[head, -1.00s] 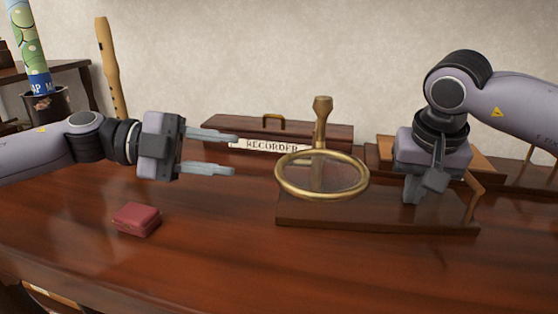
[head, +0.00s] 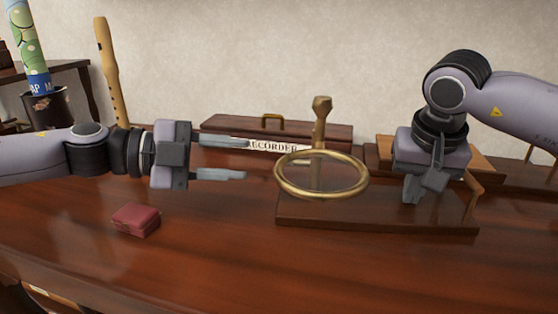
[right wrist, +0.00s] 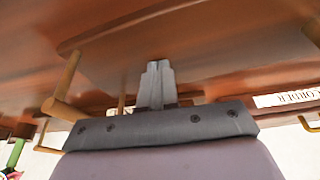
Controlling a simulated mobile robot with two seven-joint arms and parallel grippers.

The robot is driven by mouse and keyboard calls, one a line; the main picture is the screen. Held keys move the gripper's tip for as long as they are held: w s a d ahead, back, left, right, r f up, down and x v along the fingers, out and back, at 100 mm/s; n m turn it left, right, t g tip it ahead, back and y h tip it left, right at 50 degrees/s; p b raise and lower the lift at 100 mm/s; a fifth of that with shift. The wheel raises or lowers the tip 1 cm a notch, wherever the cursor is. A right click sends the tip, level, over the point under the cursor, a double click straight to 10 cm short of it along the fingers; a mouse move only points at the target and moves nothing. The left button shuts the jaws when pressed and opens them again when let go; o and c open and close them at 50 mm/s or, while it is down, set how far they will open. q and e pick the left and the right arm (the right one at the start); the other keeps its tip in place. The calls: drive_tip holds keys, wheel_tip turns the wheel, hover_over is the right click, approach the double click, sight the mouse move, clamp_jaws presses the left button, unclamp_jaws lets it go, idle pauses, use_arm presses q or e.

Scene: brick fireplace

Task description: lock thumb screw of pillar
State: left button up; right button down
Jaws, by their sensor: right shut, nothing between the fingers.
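A brass pillar (head: 319,125) with a flared top stands upright on a dark wooden base (head: 380,215). A round brass ring (head: 283,186) is held level in front of the pillar. I cannot make out the thumb screw. My left gripper (head: 247,159) is open and empty, its two fingers pointing right, a little left of the ring. My right gripper (head: 411,193) points down at the right part of the base, shut and empty. Its closed fingers also show in the right wrist view (right wrist: 156,83), close to the wooden surface.
A wooden recorder case (head: 225,125) with a brass handle and a label lies behind the pillar. A small red box (head: 136,219) sits at the front left. A recorder (head: 109,75) leans at the back left. The front of the table is clear.

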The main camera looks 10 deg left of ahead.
use_arm(q)
drive_tip(key=x, duration=0.8)
drive_tip(key=shift+c, duration=0.3)
clamp_jaws()
